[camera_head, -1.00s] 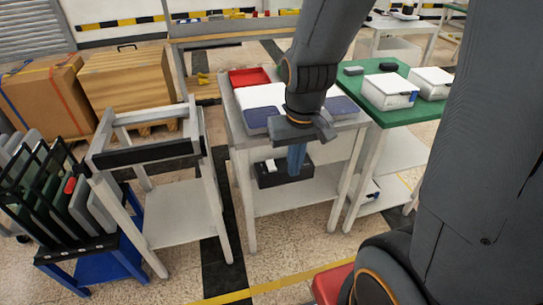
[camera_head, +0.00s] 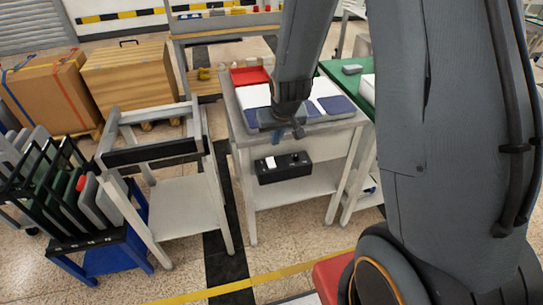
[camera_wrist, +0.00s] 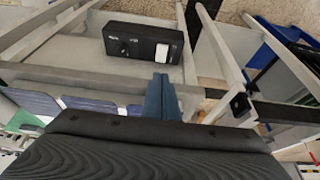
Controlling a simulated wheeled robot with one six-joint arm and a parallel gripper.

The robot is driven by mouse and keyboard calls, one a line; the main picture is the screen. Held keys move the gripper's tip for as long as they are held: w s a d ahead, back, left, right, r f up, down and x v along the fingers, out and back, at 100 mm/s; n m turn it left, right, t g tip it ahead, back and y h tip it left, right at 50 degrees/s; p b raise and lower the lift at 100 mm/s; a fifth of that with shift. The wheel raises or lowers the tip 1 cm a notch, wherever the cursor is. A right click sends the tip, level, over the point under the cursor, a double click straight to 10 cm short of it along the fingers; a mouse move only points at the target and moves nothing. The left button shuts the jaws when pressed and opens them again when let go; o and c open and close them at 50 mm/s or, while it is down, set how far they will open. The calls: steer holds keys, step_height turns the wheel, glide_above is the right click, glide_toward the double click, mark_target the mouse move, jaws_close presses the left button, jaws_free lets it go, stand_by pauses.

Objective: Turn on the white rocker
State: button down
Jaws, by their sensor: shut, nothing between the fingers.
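The white rocker (camera_head: 271,162) is on the left part of a black box (camera_head: 293,168) that sits on the lower shelf of the middle table. In the wrist view, the rocker (camera_wrist: 162,52) shows at the right side of the box (camera_wrist: 143,40), with a dark knob beside it. My gripper (camera_wrist: 161,80) has its blue fingers together, with nothing between them. The fingertips appear just below the box in the wrist view, apart from it. In the head view, my gripper (camera_head: 284,128) is at the table's front edge, above the box. The rocker's tilt is too small to tell.
The middle table's top (camera_head: 240,122) holds a red tray (camera_head: 249,76) and white and blue pads. Its legs and upper edge frame the shelf (camera_head: 262,197). An empty grey frame stand (camera_head: 177,190) is at left, beside a blue rack of panels. A green table (camera_head: 361,86) is at right.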

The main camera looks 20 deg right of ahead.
steer(key=p, duration=0.3)
glide_toward(271, 160)
steer(key=x, duration=0.5)
steer(key=shift+w+a+f, duration=0.1)
steer(key=shift+f, duration=0.05)
steer(key=shift+w+f, duration=0.25)
steer(key=shift+f, duration=0.25)
steer(key=shift+f, duration=0.1)
steer(key=shift+w+f+b, duration=0.1)
steer(key=shift+w+b, duration=0.05)
steer(key=shift+b, duration=0.2)
